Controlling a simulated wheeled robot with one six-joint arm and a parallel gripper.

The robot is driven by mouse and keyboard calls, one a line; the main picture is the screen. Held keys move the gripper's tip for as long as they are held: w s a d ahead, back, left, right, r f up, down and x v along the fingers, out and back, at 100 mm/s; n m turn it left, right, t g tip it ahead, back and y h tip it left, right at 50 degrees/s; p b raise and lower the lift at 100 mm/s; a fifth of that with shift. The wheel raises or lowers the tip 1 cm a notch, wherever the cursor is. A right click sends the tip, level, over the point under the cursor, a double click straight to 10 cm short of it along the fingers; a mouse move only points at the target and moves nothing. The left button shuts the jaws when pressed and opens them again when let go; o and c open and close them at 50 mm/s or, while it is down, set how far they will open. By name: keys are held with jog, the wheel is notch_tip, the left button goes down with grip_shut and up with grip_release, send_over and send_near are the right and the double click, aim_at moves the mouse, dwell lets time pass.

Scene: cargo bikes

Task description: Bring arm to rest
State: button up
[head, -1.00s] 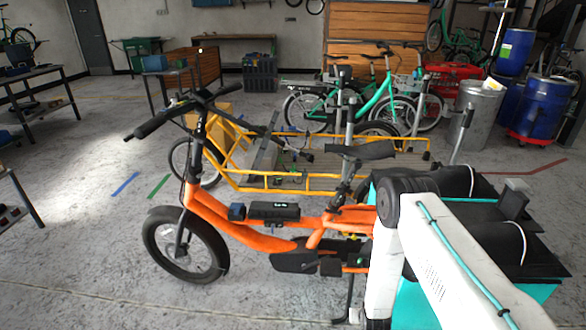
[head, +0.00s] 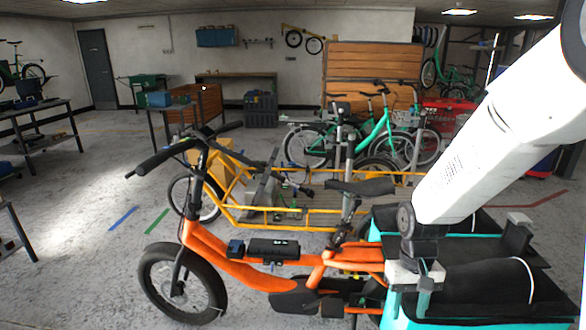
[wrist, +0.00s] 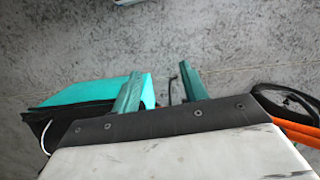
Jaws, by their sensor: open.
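My white arm (head: 500,130) comes in from the upper right in the head view and slopes down to the left. My gripper (head: 409,300) hangs at its lower end, pointing down, in front of the teal cargo box behind the orange bike's seat. In the wrist view my gripper (wrist: 162,80) shows two teal fingers spread apart with nothing between them but floor. The orange cargo bike (head: 232,263) stands upright.
The teal cargo box (wrist: 85,92) with its black cover lies left of my fingers in the wrist view. A yellow cargo bike (head: 290,222) stands behind the orange one. Green bikes (head: 376,140) stand farther back. Open floor (head: 90,275) lies at the left.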

jog(key=s+d+r+t, duration=0.1)
jog(key=s+r+t, duration=0.2)
jog(key=s+r, duration=1.6)
notch_tip(320, 180, up, 2)
jog(key=shift+d+r+t, duration=0.2)
jog(key=shift+t, duration=0.2)
jog(key=shift+s, duration=0.1)
dwell(1.8)
jog(key=shift+c, duration=0.8)
jog(key=shift+d, duration=0.1)
